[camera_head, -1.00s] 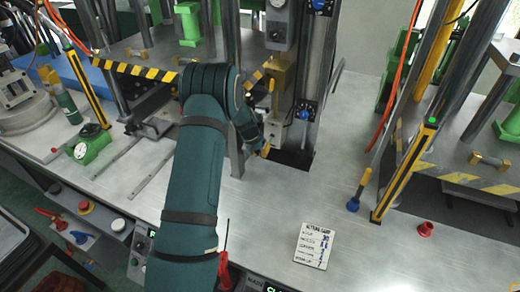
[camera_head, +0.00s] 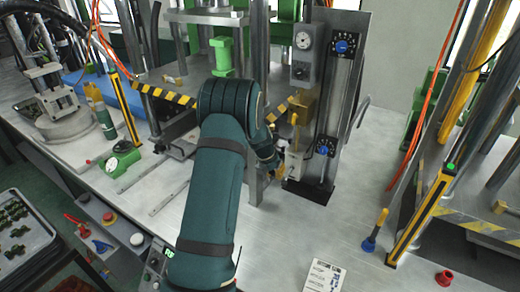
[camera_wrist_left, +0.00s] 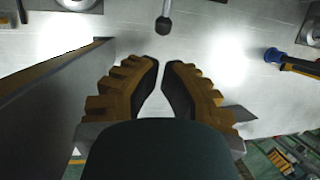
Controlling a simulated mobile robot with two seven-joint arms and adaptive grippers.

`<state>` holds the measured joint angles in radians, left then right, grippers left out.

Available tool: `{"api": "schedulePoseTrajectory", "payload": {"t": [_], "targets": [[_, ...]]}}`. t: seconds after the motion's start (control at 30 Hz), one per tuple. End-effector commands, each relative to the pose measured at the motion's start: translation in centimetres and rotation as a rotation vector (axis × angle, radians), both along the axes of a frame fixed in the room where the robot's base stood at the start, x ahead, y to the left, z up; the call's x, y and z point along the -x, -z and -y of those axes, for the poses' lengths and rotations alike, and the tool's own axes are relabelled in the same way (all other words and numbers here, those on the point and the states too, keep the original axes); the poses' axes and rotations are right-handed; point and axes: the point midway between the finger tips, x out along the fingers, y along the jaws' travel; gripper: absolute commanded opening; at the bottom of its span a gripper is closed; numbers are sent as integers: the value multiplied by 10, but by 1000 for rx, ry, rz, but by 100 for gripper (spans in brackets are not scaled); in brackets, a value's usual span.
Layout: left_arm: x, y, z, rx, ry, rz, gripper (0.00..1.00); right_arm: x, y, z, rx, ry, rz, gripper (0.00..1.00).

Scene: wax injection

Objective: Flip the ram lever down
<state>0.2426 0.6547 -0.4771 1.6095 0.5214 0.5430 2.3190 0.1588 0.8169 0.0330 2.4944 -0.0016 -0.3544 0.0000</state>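My left arm reaches in over the bench, and its gripper (camera_head: 280,180) is beside the foot of the steel column unit. In the left wrist view the yellow-brown fingers (camera_wrist_left: 161,66) are nearly together at the tips, with a thin empty gap. A grey rod with a dark ball end (camera_wrist_left: 163,25) lies just beyond the fingertips, apart from them. I cannot tell for sure which part is the ram lever. My right gripper is not in view.
A yellow-handled lever with a blue base (camera_head: 371,243) stands on the bench to the right, beside a yellow-black post (camera_head: 420,215). A red knob (camera_head: 444,278) is near it. The bench between column and blue lever is clear.

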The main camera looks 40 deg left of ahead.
Motion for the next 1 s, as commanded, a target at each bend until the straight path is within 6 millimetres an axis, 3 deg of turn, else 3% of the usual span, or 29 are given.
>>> {"api": "schedulePoseTrajectory", "payload": {"t": [0.6, 0.8, 1.0], "targets": [[66, -122, -5, 0, 0, 5, 0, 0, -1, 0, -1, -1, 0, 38], [81, -147, -6, 0, 1, 2, 0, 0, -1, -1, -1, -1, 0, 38], [87, -156, -7, 1, 0, 0, 0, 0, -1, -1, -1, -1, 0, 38]]}}
